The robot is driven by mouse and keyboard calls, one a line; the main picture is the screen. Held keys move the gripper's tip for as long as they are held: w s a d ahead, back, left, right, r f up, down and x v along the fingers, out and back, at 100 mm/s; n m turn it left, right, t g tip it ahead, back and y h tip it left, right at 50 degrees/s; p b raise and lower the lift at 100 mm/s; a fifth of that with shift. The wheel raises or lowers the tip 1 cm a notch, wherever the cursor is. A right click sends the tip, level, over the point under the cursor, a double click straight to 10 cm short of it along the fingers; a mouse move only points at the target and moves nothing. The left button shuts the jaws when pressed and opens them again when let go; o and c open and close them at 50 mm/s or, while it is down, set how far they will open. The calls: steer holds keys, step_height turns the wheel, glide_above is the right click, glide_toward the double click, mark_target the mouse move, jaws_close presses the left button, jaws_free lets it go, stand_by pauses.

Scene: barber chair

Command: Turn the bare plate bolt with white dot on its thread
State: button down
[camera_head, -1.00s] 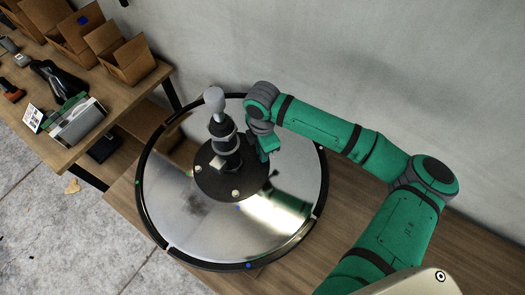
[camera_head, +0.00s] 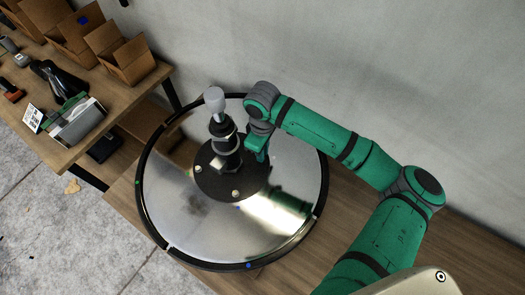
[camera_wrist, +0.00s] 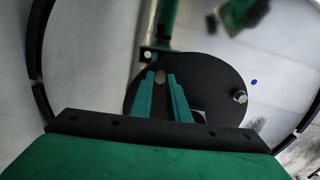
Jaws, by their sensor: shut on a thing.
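A black round plate (camera_head: 212,186) lies in the middle of a large shiny disc and carries a dark upright post (camera_head: 227,145) with a grey knob on top. My gripper (camera_head: 262,157) is at the plate's right edge, behind the post. In the wrist view my gripper (camera_wrist: 161,80) points at the plate, its two green fingers close together around a small tan bolt head (camera_wrist: 160,76). No white dot can be made out on it. Two other bolts, a front one (camera_head: 235,193) and a left one (camera_head: 198,170), stand free on the plate. The held bolt is hidden in the head view.
The shiny disc (camera_head: 185,225) has a black rim and rests on a wooden bench (camera_head: 345,200) against a grey wall. The post stands close beside my gripper. A second table (camera_head: 130,100) at upper left holds cardboard boxes and tools. The disc's front is clear.

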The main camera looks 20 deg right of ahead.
steer(key=m, duration=1.2)
steer(key=shift+m, duration=0.4)
steer(key=m, duration=1.1)
steer(key=shift+m, duration=0.4)
steer(key=c, duration=1.7)
jaws_free()
